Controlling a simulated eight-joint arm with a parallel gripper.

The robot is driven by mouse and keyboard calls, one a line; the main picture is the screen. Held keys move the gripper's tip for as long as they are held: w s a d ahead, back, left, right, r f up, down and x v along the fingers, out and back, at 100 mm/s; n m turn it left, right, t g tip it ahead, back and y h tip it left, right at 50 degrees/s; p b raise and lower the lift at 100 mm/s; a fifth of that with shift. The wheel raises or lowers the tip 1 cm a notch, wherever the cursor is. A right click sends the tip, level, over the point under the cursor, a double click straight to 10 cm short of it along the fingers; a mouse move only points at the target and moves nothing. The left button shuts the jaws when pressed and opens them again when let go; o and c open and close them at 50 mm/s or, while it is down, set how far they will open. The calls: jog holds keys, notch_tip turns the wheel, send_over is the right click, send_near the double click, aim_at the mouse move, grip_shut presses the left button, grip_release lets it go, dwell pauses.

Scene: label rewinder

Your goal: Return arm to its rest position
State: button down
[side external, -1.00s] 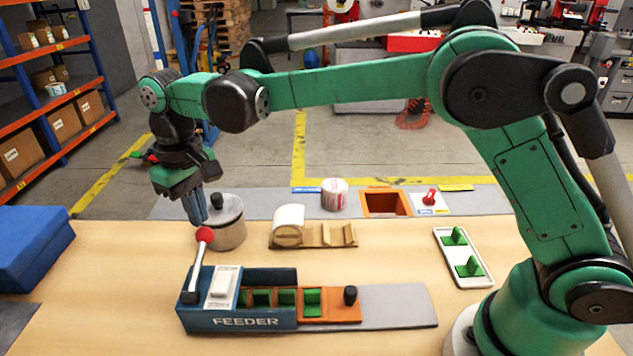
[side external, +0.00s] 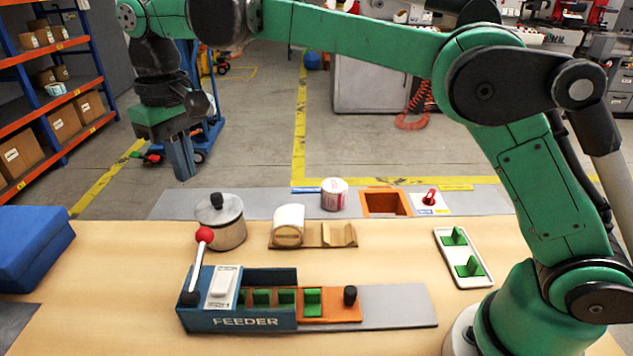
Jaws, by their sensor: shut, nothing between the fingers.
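My green and black arm spans the top of the side external view. My gripper (side external: 181,160) points down at the upper left, its blue-grey fingers shut with nothing held. It hangs clear of the table's things, in the picture left of and above the round pot with a black knob (side external: 220,222). The blue feeder (side external: 243,318) stands on the wooden table (side external: 110,280). Its lever with a red ball (side external: 204,235) stands up at its left end.
A wooden holder with a white roll (side external: 289,225), a pink-white roll (side external: 334,194), an orange-framed opening (side external: 385,203) and a red switch (side external: 430,198) stand farther back. A white tray with green pieces (side external: 463,257) is at right, a blue box (side external: 30,247) at left.

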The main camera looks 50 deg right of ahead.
jog(key=shift+r, duration=0.15)
jog(key=s+d+r+m+t, duration=0.1)
jog(key=s+d+m+t, duration=0.3)
jog(key=d, duration=0.6)
jog(key=s+d+f+t, duration=0.1)
jog(key=s+d+f, duration=0.2)
jog(key=s, duration=0.2)
jog(key=s+d+f+n+t, duration=0.1)
jog(key=s+d+f+t, duration=0.1)
jog(key=s, duration=0.3)
jog(key=shift+d+f, duration=0.7)
jog(key=shift+f, duration=0.15)
